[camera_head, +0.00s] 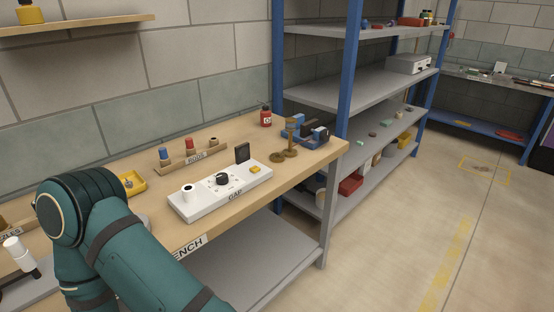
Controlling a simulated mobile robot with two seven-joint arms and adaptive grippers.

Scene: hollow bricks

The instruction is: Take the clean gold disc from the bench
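A brownish-gold disc (277,157) lies flat at the far right end of the wooden bench (225,210). Right beside it stands a brownish-gold post on a round base (291,152), with a wider top. I cannot tell whether the disc is clean. A small yellow tray (134,184) holds a small round item, too small to make out. My teal arm crosses the lower left and hides part of the bench. Neither of my grippers is in view.
A white panel labelled GAP (222,194) lies mid-bench, with a wooden rack of plugs (190,156) behind it. A red bottle (266,116) and a blue-and-black device (305,132) stand near the post. Metal shelving (355,90) adjoins the bench; floor at right is open.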

